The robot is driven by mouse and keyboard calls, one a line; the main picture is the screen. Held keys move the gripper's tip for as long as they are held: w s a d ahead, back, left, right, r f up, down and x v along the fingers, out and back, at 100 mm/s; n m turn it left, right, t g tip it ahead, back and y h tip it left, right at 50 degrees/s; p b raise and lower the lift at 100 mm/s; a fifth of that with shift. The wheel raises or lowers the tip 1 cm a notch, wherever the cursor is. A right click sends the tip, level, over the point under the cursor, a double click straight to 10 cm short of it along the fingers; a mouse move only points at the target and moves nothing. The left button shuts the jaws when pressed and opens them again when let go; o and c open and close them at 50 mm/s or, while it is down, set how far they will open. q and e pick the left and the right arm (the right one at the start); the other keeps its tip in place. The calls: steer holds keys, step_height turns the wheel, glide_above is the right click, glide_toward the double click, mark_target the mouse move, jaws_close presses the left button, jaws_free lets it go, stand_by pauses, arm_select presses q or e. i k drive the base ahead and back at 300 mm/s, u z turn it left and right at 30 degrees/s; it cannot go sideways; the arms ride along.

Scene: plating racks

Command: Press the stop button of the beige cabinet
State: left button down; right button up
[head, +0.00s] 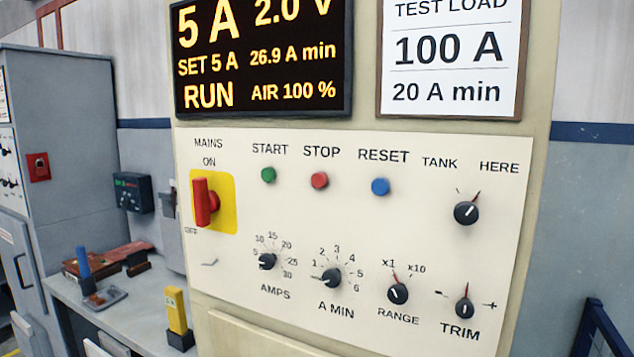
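The beige cabinet (225,150) fills the middle of the head view. Its stop button (319,180) is red and round, under the label STOP. The green start button (268,175) is to its left and the blue reset button (380,187) to its right. The display (262,60) above reads 5 A, 2.0 V, SET 5 A, 26.9 A min, RUN and AIR 100 %. Neither of my grippers shows in the head view.
A red mains switch (204,202) on a yellow plate is left of the buttons. Several black knobs, such as the amps knob (267,261), sit below. A bench (130,310) with tools is at left. A dark blue rack (598,328) stands at lower right.

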mark_target(319, 180)
steer(key=z, duration=2.65)
steer(key=k, duration=1)
steer(key=u, duration=0.7)
